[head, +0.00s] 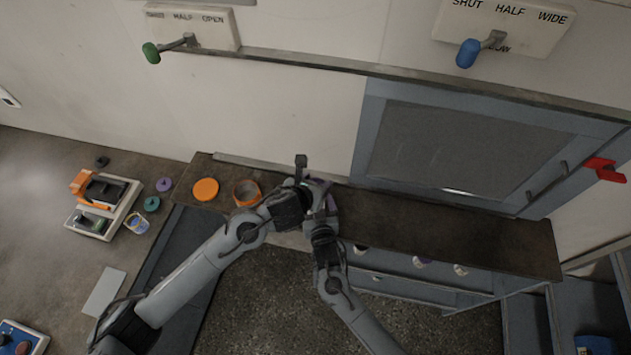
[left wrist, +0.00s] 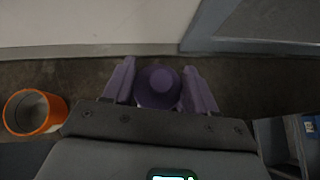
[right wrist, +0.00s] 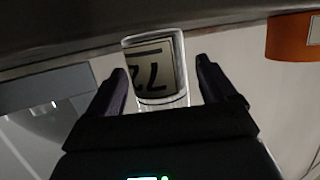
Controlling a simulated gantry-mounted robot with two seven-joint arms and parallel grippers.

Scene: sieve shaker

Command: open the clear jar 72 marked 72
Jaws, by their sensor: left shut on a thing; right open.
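The clear jar 72 (right wrist: 155,72) shows in the right wrist view, its label upside down in the picture. My right gripper (right wrist: 165,85) is open, with one finger on each side of the jar; whether they touch it I cannot tell. A purple lid with a round knob (left wrist: 159,86) is between the purple fingers of my left gripper (left wrist: 159,80), which is shut on it. In the head view my left gripper (head: 306,188) and right gripper (head: 325,212) meet over the shelf and hide the jar. Whether the lid still sits on the jar is hidden.
The brown shelf (head: 450,231) is bare to the right. An open orange jar (head: 246,192) and an orange disc (head: 205,189) are left of my grippers. A blue-framed window panel (head: 465,145) stands behind. A bench device (head: 103,203) is farther left.

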